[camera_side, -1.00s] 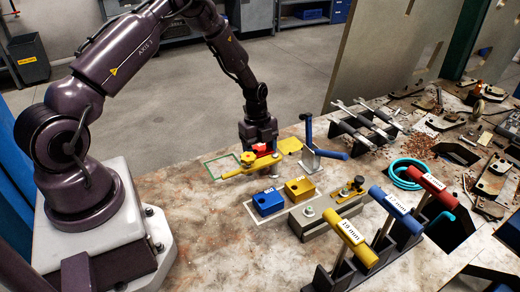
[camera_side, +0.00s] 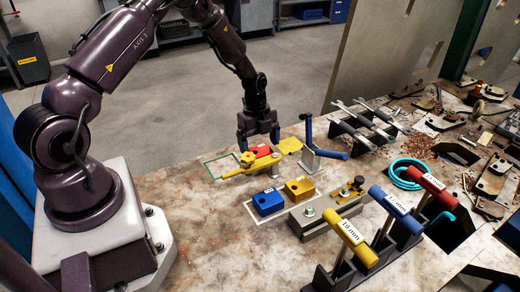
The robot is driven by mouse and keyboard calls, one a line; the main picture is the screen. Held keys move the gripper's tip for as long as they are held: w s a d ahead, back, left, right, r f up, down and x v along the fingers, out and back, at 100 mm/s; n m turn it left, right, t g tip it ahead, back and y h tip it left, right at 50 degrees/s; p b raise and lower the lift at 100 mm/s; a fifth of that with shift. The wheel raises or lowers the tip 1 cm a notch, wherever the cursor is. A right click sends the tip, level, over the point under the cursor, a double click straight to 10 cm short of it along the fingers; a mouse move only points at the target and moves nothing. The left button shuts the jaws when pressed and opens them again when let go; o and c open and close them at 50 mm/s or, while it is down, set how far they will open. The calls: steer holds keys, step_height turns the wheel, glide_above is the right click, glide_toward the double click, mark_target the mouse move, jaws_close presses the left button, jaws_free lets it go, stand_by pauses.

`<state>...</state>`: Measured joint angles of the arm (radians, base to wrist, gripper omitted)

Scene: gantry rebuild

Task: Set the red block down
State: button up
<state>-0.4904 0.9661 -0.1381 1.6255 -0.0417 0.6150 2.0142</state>
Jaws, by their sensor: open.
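The red block (camera_side: 262,150) sits on the table at the back, behind a yellow clamp lever (camera_side: 250,168) with a star knob that partly hides its front. My gripper (camera_side: 258,141) is open just above and behind the red block, with a finger to either side. Whether the fingertips touch the block is too small to tell. A blue block (camera_side: 268,203) and a yellow block (camera_side: 299,188) stand on a pale strip in front.
A blue-handled upright lever (camera_side: 309,132) stands right of the red block. T-handled tools in yellow (camera_side: 353,243), blue (camera_side: 396,212) and red (camera_side: 428,181) stand at front right. A green-outlined area (camera_side: 216,166) lies left of the block. The left tabletop is clear.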

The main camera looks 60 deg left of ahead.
step_height(320, 180, up, 9)
steer(key=a, duration=0.1)
step_height(320, 180, up, 10)
steer(key=n+y, duration=0.1)
steer(key=n, duration=0.2)
glide_above(258, 157)
steer(key=s+d+r+n+t+y, duration=0.1)
steer(key=s+d+r+n+t, duration=0.1)
steer(key=s+d+r+n, duration=0.35)
steer(key=s+d+r+n+t, duration=0.1)
steer(key=s+d+r+n, duration=0.2)
steer(key=s, duration=0.4)
steer(key=s+d+r+n+t, duration=0.2)
steer(key=s+d+r+n, duration=0.1)
steer(key=s+n, duration=0.3)
steer(key=shift+s+r+t, duration=0.3)
steer(key=shift+s+r, duration=0.2)
steer(key=shift+r, duration=0.25)
steer(key=shift+n, duration=0.25)
